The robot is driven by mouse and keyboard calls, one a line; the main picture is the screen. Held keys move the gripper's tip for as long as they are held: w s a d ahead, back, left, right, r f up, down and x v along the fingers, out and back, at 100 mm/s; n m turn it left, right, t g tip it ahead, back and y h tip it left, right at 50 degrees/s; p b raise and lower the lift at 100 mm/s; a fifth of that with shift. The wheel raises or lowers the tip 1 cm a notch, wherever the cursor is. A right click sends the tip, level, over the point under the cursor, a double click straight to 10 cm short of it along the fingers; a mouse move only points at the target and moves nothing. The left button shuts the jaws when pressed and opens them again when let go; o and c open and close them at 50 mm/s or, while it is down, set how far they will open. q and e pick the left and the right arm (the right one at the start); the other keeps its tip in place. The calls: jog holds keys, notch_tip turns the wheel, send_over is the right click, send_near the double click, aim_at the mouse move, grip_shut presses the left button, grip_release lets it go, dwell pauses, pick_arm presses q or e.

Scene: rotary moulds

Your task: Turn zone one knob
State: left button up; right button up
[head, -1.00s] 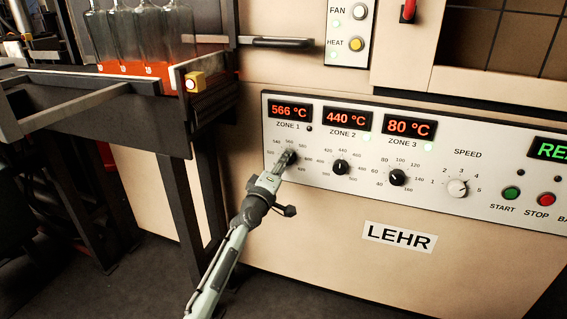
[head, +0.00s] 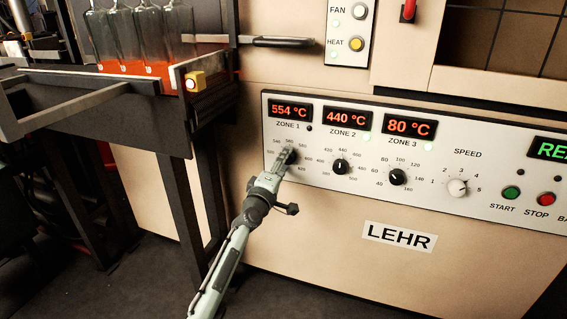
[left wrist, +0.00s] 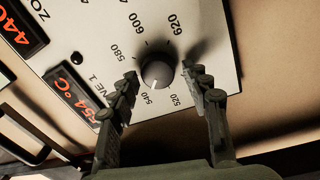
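The zone 1 knob (left wrist: 157,72) is a round dark knob with a light pointer mark, on the white control panel in the left wrist view. In the head view the zone 1 knob (head: 291,156) is partly covered by my gripper. The zone 1 display (head: 290,110) above it reads 554 °C. My left gripper (head: 279,164) is at the knob. In the left wrist view its two fingers (left wrist: 163,88) are spread on either side of the knob, with visible gaps. My right gripper is not in view.
The zone 2 knob (head: 340,167) and zone 3 knob (head: 397,177) sit to the right, then the speed knob (head: 457,188), start button (head: 511,193) and stop button (head: 546,199). A dark metal frame (head: 95,105) with glass bottles (head: 145,40) stands at left.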

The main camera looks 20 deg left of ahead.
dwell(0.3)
pick_arm(q)
jog(key=s, duration=1.2)
jog(key=shift+a+f, duration=0.2)
jog(key=shift+f, duration=0.2)
jog(key=s+d+f+m+g+h+p, duration=0.2)
jog(key=s+d+f+m+g, duration=0.2)
jog(key=s+f+m+g, duration=0.75)
jog(key=s+a+f+m+g+y, duration=0.1)
jog(key=s+a+f, duration=0.1)
jog(key=s+f, duration=0.2)
jog(key=s+a+f+m+g+y+p, duration=0.1)
jog(key=s+f, duration=0.4)
jog(key=s, duration=0.6)
jog(key=s+a+f+m+g+y, duration=0.2)
jog(key=s+a+f+m, duration=0.1)
jog(key=s, duration=0.4)
jog(key=shift+s+a+f+p, duration=0.3)
jog(key=shift+a+f+p, duration=0.1)
jog(key=shift+a+f, duration=0.25)
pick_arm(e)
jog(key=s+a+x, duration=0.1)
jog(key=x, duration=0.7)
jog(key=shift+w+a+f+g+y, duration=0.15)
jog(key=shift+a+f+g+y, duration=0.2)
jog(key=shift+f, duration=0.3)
